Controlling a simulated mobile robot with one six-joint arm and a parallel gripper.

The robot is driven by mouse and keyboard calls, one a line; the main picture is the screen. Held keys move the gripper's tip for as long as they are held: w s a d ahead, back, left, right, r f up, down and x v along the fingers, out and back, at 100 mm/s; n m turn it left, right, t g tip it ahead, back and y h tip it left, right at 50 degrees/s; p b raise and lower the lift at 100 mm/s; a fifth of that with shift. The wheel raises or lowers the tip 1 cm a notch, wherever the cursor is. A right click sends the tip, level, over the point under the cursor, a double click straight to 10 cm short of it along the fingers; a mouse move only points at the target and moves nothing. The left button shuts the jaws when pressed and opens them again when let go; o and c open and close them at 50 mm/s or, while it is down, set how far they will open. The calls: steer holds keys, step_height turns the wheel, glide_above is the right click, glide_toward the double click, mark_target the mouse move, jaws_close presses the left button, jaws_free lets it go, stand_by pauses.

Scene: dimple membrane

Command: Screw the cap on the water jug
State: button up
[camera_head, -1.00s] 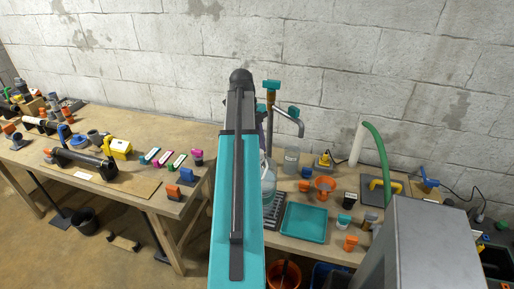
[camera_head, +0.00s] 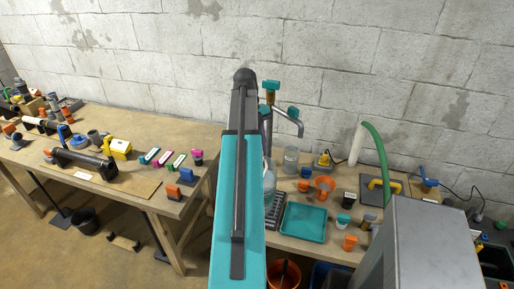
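A clear bluish jug (camera_head: 270,178) stands on the right workbench below the tap, at the right edge of my teal arm. My arm hides much of it, and I cannot make out its mouth or tell whether a cap is on it. No loose cap can be told for certain among the small parts on the bench. My gripper is hidden behind my own arm, so its fingers and anything in them do not show.
A teal tray (camera_head: 303,222) lies right of a dark drip grate (camera_head: 275,211). A tap with teal handles (camera_head: 289,118) rises behind the jug. A clear container (camera_head: 291,160), an orange funnel (camera_head: 325,184) and a green hose (camera_head: 381,150) are further right. The left table (camera_head: 140,190) holds pipe parts.

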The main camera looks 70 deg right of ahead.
steer(key=o, duration=1.3)
steer(key=shift+c, duration=0.2)
steer(key=shift+p+v, duration=0.65)
steer(key=shift+v, duration=0.75)
steer(key=shift+p+v, duration=2.25)
steer(key=shift+v, duration=0.1)
